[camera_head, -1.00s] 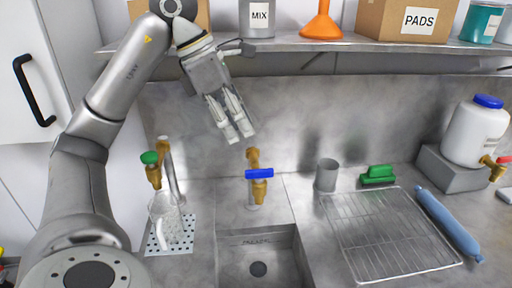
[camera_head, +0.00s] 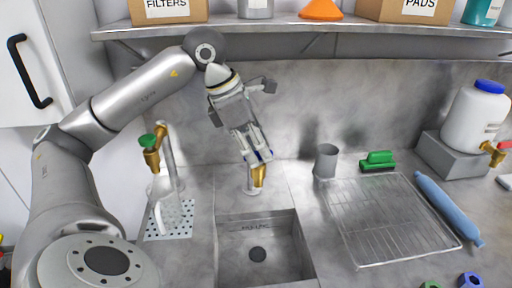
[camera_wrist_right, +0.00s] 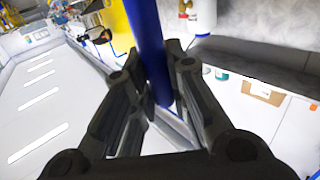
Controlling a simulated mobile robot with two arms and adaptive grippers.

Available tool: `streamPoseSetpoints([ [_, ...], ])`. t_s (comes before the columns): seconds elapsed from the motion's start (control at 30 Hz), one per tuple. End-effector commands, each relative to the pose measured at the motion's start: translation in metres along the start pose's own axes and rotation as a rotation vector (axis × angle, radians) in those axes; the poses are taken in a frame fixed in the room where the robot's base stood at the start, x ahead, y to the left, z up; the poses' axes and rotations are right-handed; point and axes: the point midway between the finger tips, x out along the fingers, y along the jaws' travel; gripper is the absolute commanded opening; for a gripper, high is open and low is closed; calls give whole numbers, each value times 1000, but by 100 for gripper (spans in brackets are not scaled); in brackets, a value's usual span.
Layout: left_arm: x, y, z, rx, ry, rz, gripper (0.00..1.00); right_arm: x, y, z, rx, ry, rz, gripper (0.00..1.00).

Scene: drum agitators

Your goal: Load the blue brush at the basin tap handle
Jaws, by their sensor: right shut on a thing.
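The basin tap (camera_head: 258,176) stands behind the sink basin. Its blue handle (camera_head: 270,155) is mostly covered by my left gripper (camera_head: 257,158). The left fingers point down at the handle. I cannot tell whether they touch or close on it. In the right wrist view, my right gripper (camera_wrist_right: 160,108) is shut on a dark blue rod (camera_wrist_right: 150,45), which looks like the handle of the blue brush. The rod's ends are out of that view. My right gripper does not show in the head view.
The sink basin (camera_head: 240,263) is empty. To its right are a grey cup (camera_head: 326,161), a green brush (camera_head: 378,162), a wire rack (camera_head: 365,252) and a light-blue roll (camera_head: 448,209). A green-handled tap (camera_head: 151,150) stands left. A shelf (camera_head: 330,41) with boxes hangs above.

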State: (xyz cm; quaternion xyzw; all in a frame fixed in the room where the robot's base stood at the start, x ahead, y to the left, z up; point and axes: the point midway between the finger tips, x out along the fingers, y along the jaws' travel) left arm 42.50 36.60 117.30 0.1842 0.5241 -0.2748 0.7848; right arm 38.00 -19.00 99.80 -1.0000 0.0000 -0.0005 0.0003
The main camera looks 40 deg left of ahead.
Motion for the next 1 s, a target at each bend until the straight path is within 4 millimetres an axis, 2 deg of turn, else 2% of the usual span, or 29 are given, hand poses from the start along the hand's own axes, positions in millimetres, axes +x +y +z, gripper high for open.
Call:
streamPoseSetpoints([
  [0.17, 0, 0, 0, 0, 0, 0, 33, 0, 0, 0, 0, 1, 0, 0],
  [0.43, 0, 0, 0, 0, 0, 0, 1, 0, 0, 0, 0, 1, 0, 0],
  [0.67, 0, 0, 0, -13, 1, 6, 0, 0, 0, 0, 0, 1, 0, 0],
  [1.0, -1, -2, 0, -230, 2, 95, 0, 0, 0, -5, 0, 1, 0, 0],
])
